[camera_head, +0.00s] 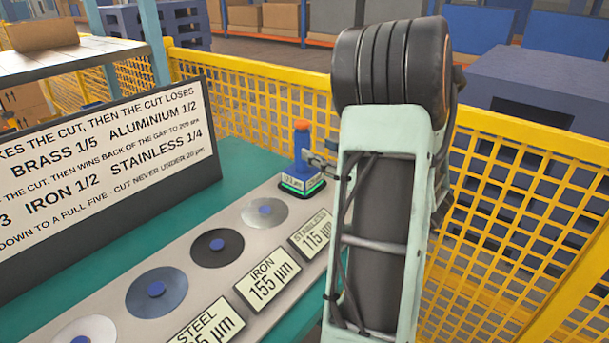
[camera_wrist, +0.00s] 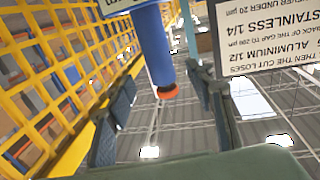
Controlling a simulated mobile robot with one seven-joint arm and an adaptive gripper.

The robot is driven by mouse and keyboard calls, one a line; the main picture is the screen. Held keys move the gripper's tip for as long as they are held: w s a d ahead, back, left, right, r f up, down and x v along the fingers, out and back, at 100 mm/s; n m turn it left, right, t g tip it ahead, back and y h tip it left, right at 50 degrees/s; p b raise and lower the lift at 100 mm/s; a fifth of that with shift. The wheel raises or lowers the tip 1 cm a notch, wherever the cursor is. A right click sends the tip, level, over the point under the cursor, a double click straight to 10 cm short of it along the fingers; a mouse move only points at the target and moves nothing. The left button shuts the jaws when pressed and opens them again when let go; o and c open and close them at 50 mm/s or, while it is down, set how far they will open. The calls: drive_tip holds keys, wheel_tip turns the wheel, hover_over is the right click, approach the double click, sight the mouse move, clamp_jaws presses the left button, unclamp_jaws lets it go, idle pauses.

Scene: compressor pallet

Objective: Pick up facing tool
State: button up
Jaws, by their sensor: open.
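The facing tool (camera_head: 301,152) is a blue upright post with an orange top. It stands on a dark base with a green glowing edge and a small label, at the far end of the grey strip. In the wrist view the blue post (camera_wrist: 152,45) with its orange end lies between my two dark fingers. My gripper (camera_wrist: 162,85) is open, with a finger on each side and visible gaps to the post. In the head view my gripper (camera_head: 318,160) is beside the tool's upper part, mostly hidden behind my arm.
The grey strip (camera_head: 232,262) holds several discs with blue knobs and label plates, including iron (camera_head: 267,283) and stainless (camera_head: 314,233). A large text board (camera_head: 100,165) stands at left on the green table (camera_head: 235,185). Yellow mesh fencing (camera_head: 525,200) runs behind and at right.

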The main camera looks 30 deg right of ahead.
sight(308, 143)
drive_tip(key=w, duration=0.2)
drive_tip(key=w+a, duration=0.1)
drive_tip(key=w, duration=0.1)
drive_tip(key=w+b, duration=0.1)
drive_tip(key=w, duration=0.2)
drive_tip(key=shift+a+f, duration=0.15)
drive_tip(key=shift+f, duration=0.05)
clamp_jaws()
drive_tip(key=shift+r, duration=0.25)
